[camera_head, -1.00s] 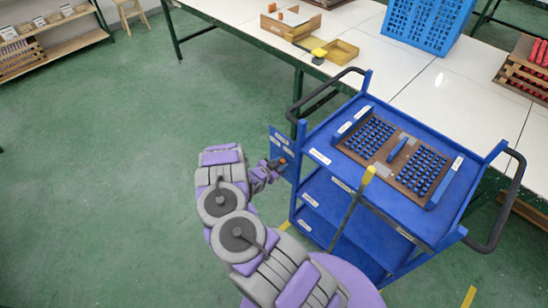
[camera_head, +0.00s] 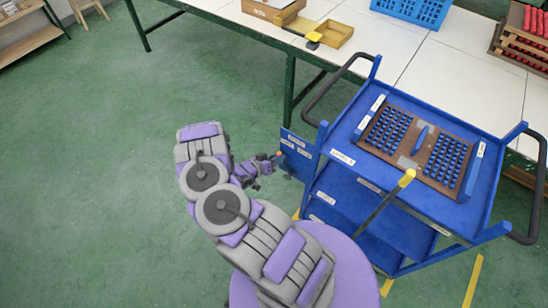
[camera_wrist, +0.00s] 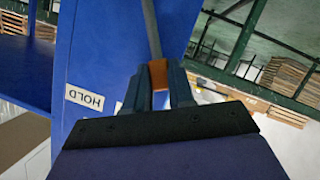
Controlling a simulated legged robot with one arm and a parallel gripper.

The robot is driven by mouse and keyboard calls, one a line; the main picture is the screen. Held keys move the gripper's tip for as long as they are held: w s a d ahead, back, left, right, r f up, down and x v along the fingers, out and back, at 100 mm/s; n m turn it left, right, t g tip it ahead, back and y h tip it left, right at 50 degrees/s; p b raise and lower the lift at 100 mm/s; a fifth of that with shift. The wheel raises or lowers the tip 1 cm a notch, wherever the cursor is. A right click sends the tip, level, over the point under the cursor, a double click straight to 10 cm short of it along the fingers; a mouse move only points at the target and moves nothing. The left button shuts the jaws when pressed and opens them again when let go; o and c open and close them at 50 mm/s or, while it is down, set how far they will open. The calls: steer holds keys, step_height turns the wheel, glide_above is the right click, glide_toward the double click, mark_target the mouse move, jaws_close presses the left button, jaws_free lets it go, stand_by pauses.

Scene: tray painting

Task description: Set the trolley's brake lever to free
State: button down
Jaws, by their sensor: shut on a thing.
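The brake lever is a thin grey rod (camera_wrist: 151,28) with an orange grip (camera_wrist: 158,75), beside a blue side plate (camera_head: 302,160) of the blue trolley (camera_head: 346,130). My gripper (camera_wrist: 158,92) is shut around the orange grip in the wrist view. In the head view my gripper (camera_head: 275,158) is at the plate's left edge, with a bit of orange at its tip. A label reading HOLD (camera_wrist: 84,98), upside down, is left of the grip in the wrist view.
A brown board with blue pegs (camera_head: 415,145) lies on the trolley's top. A separate yellow-topped rod (camera_head: 405,179) stands at its near side. A white-topped table (camera_head: 390,55) with boxes is behind. Green floor (camera_head: 90,180) is clear to the left.

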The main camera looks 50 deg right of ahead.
steer(key=shift+w, duration=0.45)
steer(key=c, duration=1.3)
jaws_free()
steer(key=shift+c, duration=0.2)
steer(key=o, duration=0.4)
steer(key=shift+s+d+f, duration=0.1)
steer(key=shift+d, duration=0.1)
steer(key=v, duration=0.8)
steer(key=p+v, duration=0.1)
steer(key=v, duration=0.8)
steer(key=shift+a+f, duration=0.15)
steer(key=shift+a, duration=0.15)
